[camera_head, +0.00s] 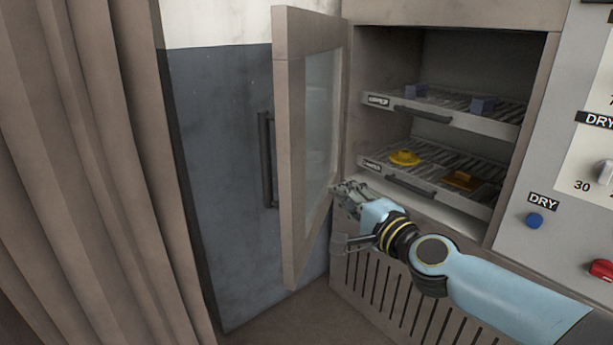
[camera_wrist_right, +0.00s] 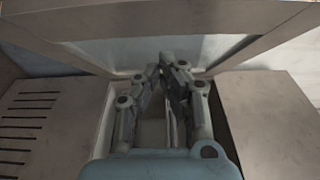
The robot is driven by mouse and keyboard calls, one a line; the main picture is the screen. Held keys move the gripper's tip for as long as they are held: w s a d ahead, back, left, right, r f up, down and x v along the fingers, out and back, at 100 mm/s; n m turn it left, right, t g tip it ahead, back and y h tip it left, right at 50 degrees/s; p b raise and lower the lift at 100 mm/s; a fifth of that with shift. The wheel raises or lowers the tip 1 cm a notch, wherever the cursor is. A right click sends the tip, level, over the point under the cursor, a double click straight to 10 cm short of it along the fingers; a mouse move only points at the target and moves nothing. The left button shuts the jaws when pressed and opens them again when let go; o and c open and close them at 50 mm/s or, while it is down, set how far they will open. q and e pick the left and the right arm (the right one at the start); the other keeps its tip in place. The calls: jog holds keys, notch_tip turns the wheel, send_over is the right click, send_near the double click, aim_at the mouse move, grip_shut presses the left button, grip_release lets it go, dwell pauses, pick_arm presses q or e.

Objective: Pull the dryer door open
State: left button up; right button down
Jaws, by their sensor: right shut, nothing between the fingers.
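The dryer door (camera_head: 293,160) stands wide open, swung out to the left of the dryer cabinet. It has a beige frame, a glass pane and a dark vertical handle (camera_head: 267,160) on its outer side. My right gripper (camera_head: 338,188) is shut and empty, close to the inner side of the door near its lower part. In the right wrist view the shut fingers (camera_wrist_right: 165,62) point at the door's inner face (camera_wrist_right: 150,50); whether they touch it I cannot tell. My left gripper is not in view.
Inside the open dryer are an upper rack (camera_head: 440,119) with blue pieces and a lower rack (camera_head: 425,185) with yellow and orange-brown pieces. A control panel with a blue DRY button (camera_head: 535,220) and a red knob (camera_head: 602,269) is at right. A curtain (camera_head: 90,180) hangs at left.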

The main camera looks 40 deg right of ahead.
jog(key=w, duration=0.3)
jog(key=w+a, duration=0.1)
jog(key=w, duration=0.5)
jog(key=shift+a, duration=0.4)
jog(key=shift+w, duration=0.1)
